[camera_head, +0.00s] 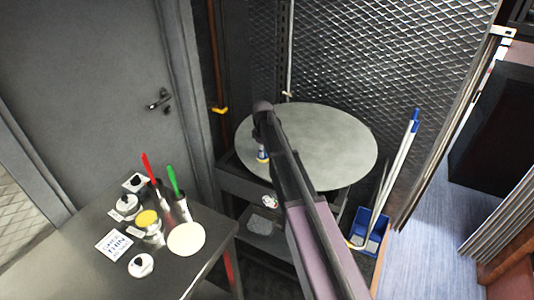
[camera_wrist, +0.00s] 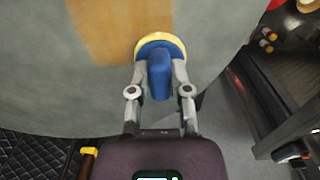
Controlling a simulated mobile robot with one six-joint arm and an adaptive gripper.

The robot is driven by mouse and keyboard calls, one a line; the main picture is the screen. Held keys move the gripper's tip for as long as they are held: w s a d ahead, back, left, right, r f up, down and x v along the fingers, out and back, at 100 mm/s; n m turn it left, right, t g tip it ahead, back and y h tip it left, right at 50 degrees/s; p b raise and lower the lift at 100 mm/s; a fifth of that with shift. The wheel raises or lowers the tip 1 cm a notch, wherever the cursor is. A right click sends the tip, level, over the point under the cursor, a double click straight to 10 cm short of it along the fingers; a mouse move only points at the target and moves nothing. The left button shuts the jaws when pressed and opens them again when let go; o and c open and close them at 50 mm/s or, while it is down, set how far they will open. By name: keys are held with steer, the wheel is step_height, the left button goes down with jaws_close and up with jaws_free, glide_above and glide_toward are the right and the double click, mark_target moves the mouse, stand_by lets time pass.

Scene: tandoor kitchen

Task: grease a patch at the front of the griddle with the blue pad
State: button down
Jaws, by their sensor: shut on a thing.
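The round grey griddle (camera_head: 325,135) stands on a dark cart, and its surface and edge fill much of the wrist view (camera_wrist: 40,80). My gripper (camera_wrist: 160,80) is shut on the handle of the blue pad (camera_wrist: 159,72), which has a yellow base rim. The pad is upright at the griddle's edge and seems to touch the surface; exact contact is hard to tell. A tan, greased-looking patch (camera_wrist: 112,30) lies on the griddle beside and beyond the pad. In the head view the pad (camera_head: 262,155) shows at the griddle's left front, and my arm hides part of the griddle.
A metal table (camera_head: 75,265) at left holds a red-handled tool (camera_head: 151,168), a green-handled tool (camera_head: 173,180), a yellow-topped jar (camera_head: 149,222), a pale disc (camera_head: 187,239) and several small containers. A blue bin (camera_head: 370,225) with long handles stands right of the cart. Mesh panels stand behind.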

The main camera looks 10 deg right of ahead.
steer(key=shift+w+a, duration=0.35)
steer(key=shift+a, duration=0.15)
steer(key=shift+r, duration=0.1)
steer(key=shift+w+r+p, duration=0.1)
steer(key=shift+r+p, duration=0.1)
steer(key=shift+p, duration=0.2)
steer(key=shift+r+p, duration=2.6)
steer(key=shift+r, duration=0.05)
steer(key=shift+r+p, duration=1.5)
steer(key=shift+d, duration=0.1)
